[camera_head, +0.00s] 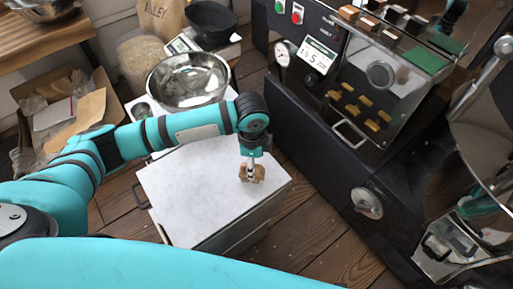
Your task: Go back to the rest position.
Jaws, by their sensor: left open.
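My left arm comes in from the left and bends down at a dark wrist joint. My left gripper (251,178) is open, pointing down just over the white top of a low cabinet (190,195). Small brown pieces show at the gripper's tips; I cannot tell whether they are part of it or a thing on the cabinet. Whether the tips touch the top is unclear. A large teal part of my own body fills the bottom of the view. My right gripper is not in view.
A dark roasting machine (330,150) stands close on the right of the cabinet. Behind the cabinet are a steel bowl (189,78), a black scoop pan (211,20) and a sack (162,18). An open cardboard box (93,107) stands at the left. Most of the cabinet top is clear.

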